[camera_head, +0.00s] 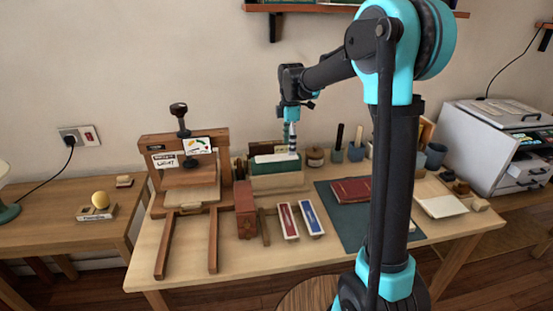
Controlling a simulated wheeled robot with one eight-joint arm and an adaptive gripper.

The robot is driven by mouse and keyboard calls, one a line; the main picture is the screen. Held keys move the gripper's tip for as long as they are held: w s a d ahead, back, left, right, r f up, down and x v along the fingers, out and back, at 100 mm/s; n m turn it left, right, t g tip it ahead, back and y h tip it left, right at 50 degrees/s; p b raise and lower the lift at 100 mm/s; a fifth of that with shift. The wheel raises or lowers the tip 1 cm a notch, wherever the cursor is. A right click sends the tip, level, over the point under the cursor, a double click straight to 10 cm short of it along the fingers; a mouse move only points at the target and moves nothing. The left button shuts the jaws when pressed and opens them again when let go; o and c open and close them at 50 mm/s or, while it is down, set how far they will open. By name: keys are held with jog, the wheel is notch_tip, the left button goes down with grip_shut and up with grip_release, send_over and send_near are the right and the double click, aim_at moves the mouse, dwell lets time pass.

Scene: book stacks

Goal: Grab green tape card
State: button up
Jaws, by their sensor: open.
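My gripper (292,148) hangs down from the arm at the right end of this holder, beside the green card. It is open, and nothing shows held in it. The fingertips are small here, and I cannot tell whether they touch the card. A red card (288,220) and a blue card (310,217) lie in front of the holder.
A red book (351,190) lies on a green mat (345,222) to the right. Cups and upright tools stand behind. My arm hides part of the right side.

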aim_at(277, 158)
jog(key=shift+f, duration=1.5)
jog(key=shift+f, duration=0.25)
jog(key=shift+c, duration=0.4)
jog(key=c, duration=0.8)
